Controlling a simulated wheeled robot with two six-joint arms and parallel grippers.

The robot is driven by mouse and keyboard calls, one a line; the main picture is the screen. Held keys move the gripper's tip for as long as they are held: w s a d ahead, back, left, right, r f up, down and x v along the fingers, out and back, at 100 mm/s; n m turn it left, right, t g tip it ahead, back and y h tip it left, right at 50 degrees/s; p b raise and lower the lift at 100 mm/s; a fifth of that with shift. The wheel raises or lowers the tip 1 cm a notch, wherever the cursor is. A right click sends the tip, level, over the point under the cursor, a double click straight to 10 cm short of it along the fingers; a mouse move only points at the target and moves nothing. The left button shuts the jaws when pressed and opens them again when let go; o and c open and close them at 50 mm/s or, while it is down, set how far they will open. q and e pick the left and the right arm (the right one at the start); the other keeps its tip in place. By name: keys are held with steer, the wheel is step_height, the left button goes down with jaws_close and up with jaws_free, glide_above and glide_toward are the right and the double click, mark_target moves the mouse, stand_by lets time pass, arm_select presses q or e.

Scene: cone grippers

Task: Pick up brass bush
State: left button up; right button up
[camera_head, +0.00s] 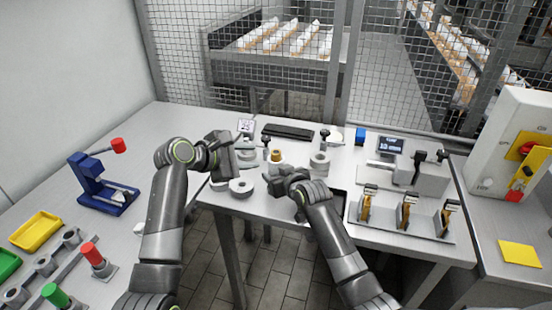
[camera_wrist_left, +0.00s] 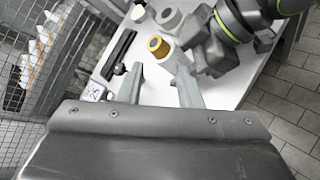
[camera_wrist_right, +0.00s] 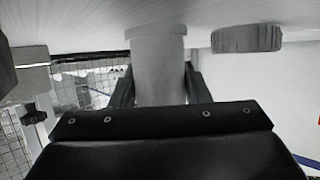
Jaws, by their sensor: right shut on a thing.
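The brass bush (camera_head: 277,155) sits on a white round piece near the middle of the table. It shows as a brass ring in the left wrist view (camera_wrist_left: 157,45). My right gripper (camera_head: 270,176) is in front of it, low over the table. In the right wrist view my right gripper (camera_wrist_right: 157,88) is shut on a pale grey flanged cylinder (camera_wrist_right: 158,65); no brass colour shows on it, and I cannot tell which part it is. My left gripper (camera_head: 240,160) is left of the bush. In the left wrist view (camera_wrist_left: 158,88) its fingers are apart and empty.
A grey ring (camera_head: 241,187) lies at the table's front edge, below my left gripper. Stacked pale rings (camera_head: 319,163) stand right of the bush. A black bar (camera_head: 288,132) lies behind. A rack (camera_head: 403,218) with upright tools is at the right.

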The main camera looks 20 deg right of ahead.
mark_target(273, 157)
arm_select(q)
steer(key=d+n, duration=0.1)
steer(key=n, duration=0.2)
steer(key=w+d+f+n+t, duration=0.1)
steer(key=d+n, duration=0.1)
steer(key=n, duration=0.1)
steer(key=w+d+f+n, duration=0.1)
steer(key=n, duration=0.2)
steer(key=shift+d+n, duration=0.2)
steer(key=shift+n, duration=0.2)
steer(key=shift+f+x, duration=0.15)
steer(key=shift+x, duration=1.25)
steer(key=shift+f+x, duration=0.15)
steer(key=shift+x, duration=1.2)
steer(key=shift+a+f, duration=0.1)
steer(key=shift+s, duration=0.1)
